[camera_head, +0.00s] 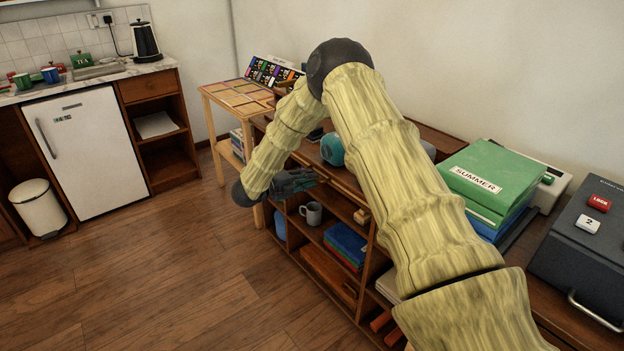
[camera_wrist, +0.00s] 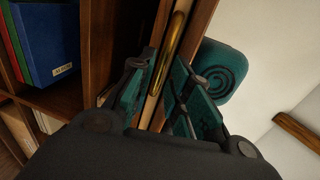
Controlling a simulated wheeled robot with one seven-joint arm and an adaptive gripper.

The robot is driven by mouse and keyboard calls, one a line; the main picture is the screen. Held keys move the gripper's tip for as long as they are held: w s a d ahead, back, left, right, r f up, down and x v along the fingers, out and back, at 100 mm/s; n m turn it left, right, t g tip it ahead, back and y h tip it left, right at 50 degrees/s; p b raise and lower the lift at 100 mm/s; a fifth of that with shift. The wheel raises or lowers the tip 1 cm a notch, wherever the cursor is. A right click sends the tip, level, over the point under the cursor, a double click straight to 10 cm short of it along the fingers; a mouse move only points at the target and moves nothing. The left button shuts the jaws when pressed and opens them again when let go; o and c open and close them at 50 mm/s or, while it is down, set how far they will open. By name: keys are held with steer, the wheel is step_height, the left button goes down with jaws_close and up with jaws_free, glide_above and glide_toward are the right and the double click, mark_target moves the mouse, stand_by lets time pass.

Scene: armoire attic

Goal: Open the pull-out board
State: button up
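The pull-out board shows as a pale wooden edge with a long brass pull (camera_wrist: 174,45) in the wrist view, under the worktop of the brown shelf unit. In the head view its pale edge (camera_head: 345,187) runs along the unit's front, partly hidden by my arm. My gripper (camera_head: 312,177) is at this edge. In the wrist view my gripper's teal-padded fingers (camera_wrist: 162,72) stand apart, one on each side of the brass pull. I cannot tell whether either finger touches it.
A teal speaker-like object (camera_head: 332,149) stands on the worktop close to my gripper. Green folders (camera_head: 488,177) lie at the right. The wooden floor (camera_head: 190,270) in front is clear.

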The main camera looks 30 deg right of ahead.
steer(key=shift+x, duration=1.15)
steer(key=shift+c, duration=0.2)
jaws_close()
